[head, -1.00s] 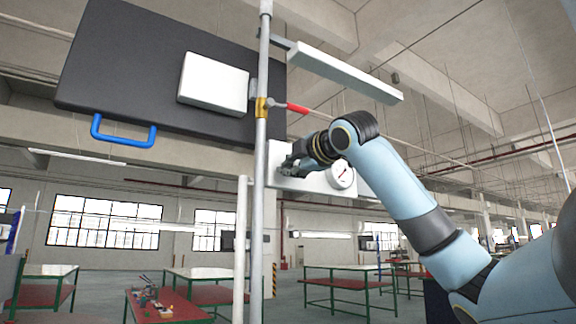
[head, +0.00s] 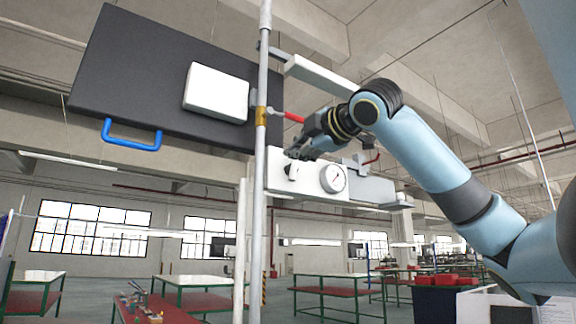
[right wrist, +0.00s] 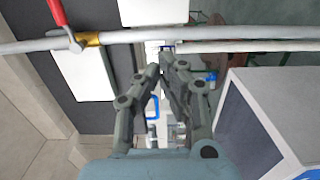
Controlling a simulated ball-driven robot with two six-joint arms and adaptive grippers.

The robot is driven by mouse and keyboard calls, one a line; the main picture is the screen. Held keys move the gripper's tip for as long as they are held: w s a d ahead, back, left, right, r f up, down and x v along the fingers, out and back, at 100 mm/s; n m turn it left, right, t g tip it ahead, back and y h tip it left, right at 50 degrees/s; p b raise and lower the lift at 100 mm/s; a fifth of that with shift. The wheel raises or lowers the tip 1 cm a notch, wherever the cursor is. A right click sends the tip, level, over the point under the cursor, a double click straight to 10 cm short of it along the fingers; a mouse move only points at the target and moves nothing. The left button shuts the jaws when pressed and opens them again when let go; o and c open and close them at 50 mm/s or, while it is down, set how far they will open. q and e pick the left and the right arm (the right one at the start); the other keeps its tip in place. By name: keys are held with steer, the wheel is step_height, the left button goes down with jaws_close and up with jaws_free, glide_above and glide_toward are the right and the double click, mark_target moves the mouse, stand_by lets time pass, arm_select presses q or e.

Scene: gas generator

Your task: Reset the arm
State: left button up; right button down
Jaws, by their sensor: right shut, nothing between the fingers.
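My right gripper (head: 302,152) is shut and empty. In the head view it hangs just above and in front of the white panel (head: 318,196) with a round gauge (head: 333,178) and a dark knob (head: 292,172). In the right wrist view the fingers (right wrist: 165,70) converge near the grey pipe (right wrist: 215,34); whether they touch it cannot be told. The pipe also stands upright in the head view (head: 261,200), with a brass valve (head: 261,115) and red lever (head: 292,117). The lever shows in the right wrist view (right wrist: 58,14). My left gripper is not in view.
A dark panel (head: 140,70) with a blue handle (head: 131,135) and a white box (head: 216,92) is behind the pipe at left. A pale bar (head: 318,74) juts out above the gripper. Tables (head: 205,283) stand far below.

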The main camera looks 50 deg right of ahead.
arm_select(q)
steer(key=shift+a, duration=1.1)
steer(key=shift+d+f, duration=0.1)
